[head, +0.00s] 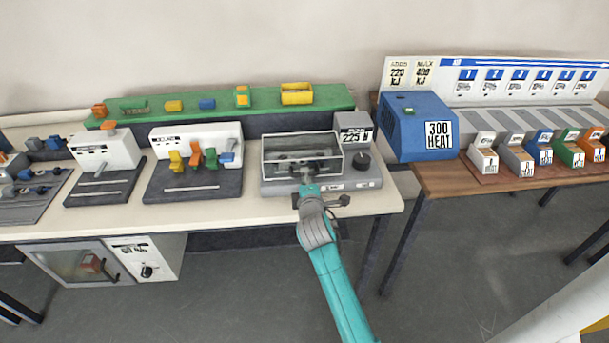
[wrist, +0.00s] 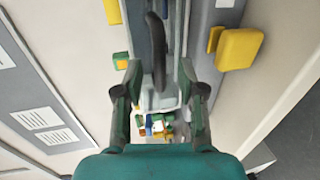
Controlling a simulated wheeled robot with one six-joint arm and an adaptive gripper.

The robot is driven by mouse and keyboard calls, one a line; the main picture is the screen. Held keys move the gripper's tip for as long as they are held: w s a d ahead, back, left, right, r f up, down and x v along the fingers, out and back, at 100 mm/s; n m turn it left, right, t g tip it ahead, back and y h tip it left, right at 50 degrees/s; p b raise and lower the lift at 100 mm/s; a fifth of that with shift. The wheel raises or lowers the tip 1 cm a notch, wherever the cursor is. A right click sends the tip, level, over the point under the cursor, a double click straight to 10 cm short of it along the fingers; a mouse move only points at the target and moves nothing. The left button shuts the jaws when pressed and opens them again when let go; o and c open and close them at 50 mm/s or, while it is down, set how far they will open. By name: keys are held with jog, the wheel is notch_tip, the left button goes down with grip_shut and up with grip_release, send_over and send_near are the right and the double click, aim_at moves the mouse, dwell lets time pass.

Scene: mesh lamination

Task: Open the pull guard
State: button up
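The pull guard (head: 280,145) is a clear, pale-framed box on the grey machine at the right end of the long bench. In the head view my gripper (head: 308,167) is at the guard's front, and my arm reaches up to it from below. In the wrist view my gripper (wrist: 158,78) has its two dark fingers apart. A dark, curved handle-like bar (wrist: 157,45) lies between them, with gaps visible on both sides. I cannot tell whether either finger touches the guard. The gripper hides part of the guard's front in the head view.
A black knob (head: 361,161) and a 225 J sign (head: 354,136) are at the machine's right. A lever machine (head: 195,135) stands to the left. A blue heat box (head: 415,125) sits on the right-hand table. Floor is clear around my arm.

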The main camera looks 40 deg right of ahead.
aim_at(302, 159)
jog(key=shift+x, duration=1.5)
grip_shut()
